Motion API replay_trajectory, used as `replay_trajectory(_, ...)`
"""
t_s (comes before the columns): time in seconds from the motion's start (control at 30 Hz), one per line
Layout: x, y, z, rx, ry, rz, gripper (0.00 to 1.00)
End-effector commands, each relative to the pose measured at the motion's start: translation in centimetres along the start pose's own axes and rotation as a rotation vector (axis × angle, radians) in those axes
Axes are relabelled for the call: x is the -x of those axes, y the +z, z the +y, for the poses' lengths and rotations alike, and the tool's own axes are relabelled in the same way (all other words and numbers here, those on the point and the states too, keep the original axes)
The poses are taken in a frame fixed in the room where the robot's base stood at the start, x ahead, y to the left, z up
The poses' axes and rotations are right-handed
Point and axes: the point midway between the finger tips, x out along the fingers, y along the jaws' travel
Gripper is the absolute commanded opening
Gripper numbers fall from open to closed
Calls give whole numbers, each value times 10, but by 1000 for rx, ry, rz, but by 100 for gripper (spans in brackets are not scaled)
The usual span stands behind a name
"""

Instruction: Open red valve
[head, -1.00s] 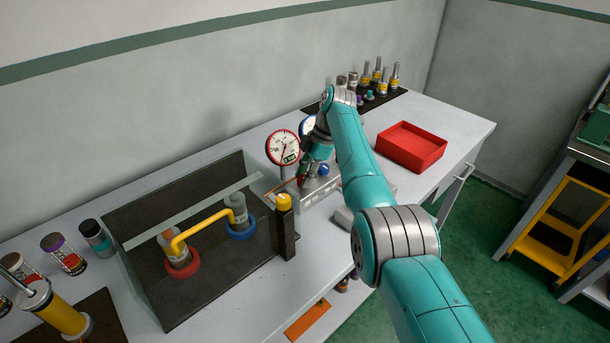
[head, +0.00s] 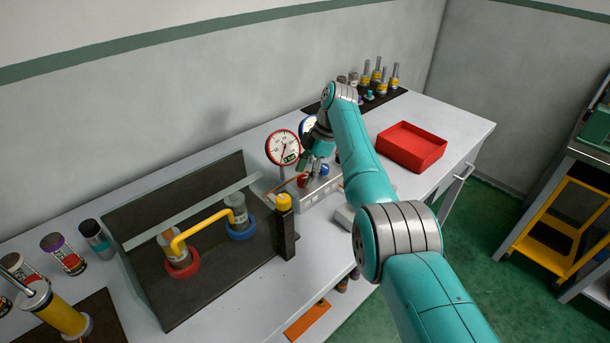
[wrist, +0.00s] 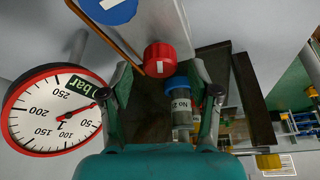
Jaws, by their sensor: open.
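The red valve (head: 301,182) is a round knob on a light metal block on the bench, beside the blue valve (head: 324,169). In the wrist view the red valve (wrist: 158,56) shows a white mark on its face. My gripper (head: 309,165) is above the red valve in the head view. In the wrist view my gripper (wrist: 161,78) has its fingers apart, with the red valve just past the fingertips and not gripped. The blue valve (wrist: 106,10) is at the top left there. The red-rimmed gauge (head: 283,148) stands behind the valves.
A dark open-sided box (head: 217,283) with a yellow bent pipe (head: 196,229) stands left of the valve block. A yellow-topped post (head: 285,226) is close by. A red tray (head: 411,147) sits to the right. A copper-coloured pipe (wrist: 103,38) runs near the valves.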

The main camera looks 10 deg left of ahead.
Motion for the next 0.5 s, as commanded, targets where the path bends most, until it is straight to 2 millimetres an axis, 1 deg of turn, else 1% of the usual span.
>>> replay_trajectory(0.4,83,0,0,0,2,-1,62)
replay_trajectory(0.5,94,0,0,-1,0,0,62)
